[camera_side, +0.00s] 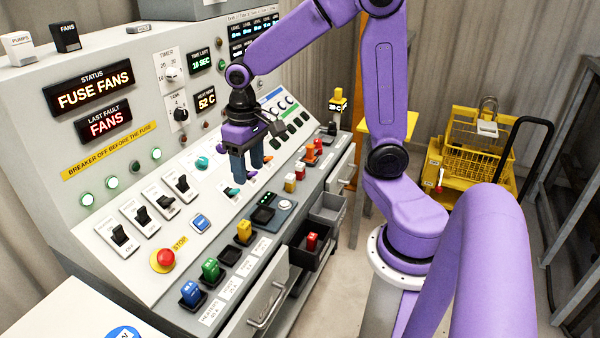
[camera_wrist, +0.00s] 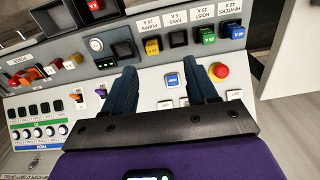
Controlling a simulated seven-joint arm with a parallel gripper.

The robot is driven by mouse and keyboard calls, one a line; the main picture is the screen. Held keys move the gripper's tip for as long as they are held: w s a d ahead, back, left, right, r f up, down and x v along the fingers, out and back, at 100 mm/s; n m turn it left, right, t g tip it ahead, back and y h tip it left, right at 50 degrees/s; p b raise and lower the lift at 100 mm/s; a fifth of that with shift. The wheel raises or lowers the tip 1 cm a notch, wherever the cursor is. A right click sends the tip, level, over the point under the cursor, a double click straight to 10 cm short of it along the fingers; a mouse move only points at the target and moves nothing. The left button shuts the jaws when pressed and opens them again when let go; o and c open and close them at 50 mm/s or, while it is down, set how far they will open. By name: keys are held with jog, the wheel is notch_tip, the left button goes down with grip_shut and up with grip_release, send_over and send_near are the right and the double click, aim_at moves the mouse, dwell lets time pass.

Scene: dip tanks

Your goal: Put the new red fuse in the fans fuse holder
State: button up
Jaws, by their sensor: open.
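The red fuse (camera_side: 312,241) stands in a dark open bin (camera_side: 297,254) at the front of the console. In the wrist view, a red fuse (camera_wrist: 94,5) is partly cut off at the top edge. The fans fuse holder (camera_side: 230,256) is a dark, empty socket between the yellow fuse (camera_side: 244,231) and green fuse (camera_side: 211,269). The holder also shows in the wrist view (camera_wrist: 178,39), below its FANS label. My gripper (camera_side: 247,172) is open and empty, pointing down above the console, apart from the fuse and holder. Its two fingers also show in the wrist view (camera_wrist: 163,82).
A blue fuse (camera_side: 191,293) sits left of the green one. A small tester (camera_side: 263,215) with a lit screen and round pad (camera_side: 285,205) lies behind the bin. Several switches and a red stop button (camera_side: 163,259) stand on the panel. The display (camera_side: 94,88) reads FUSE FANS.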

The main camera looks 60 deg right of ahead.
jog(key=w+d+f+m, duration=0.1)
jog(key=w+d+m, duration=0.45)
jog(key=d, duration=0.35)
jog(key=m, duration=1.2)
send_over(300, 165)
notch_tip(300, 165, down, 6)
notch_tip(300, 165, down, 11)
jog(key=shift+s+r, duration=0.15)
jog(key=shift+w+f, duration=0.15)
jog(key=shift+f, duration=1.45)
jog(key=shift+w+f, duration=0.1)
jog(key=shift+f, duration=1.5)
grip_shut()
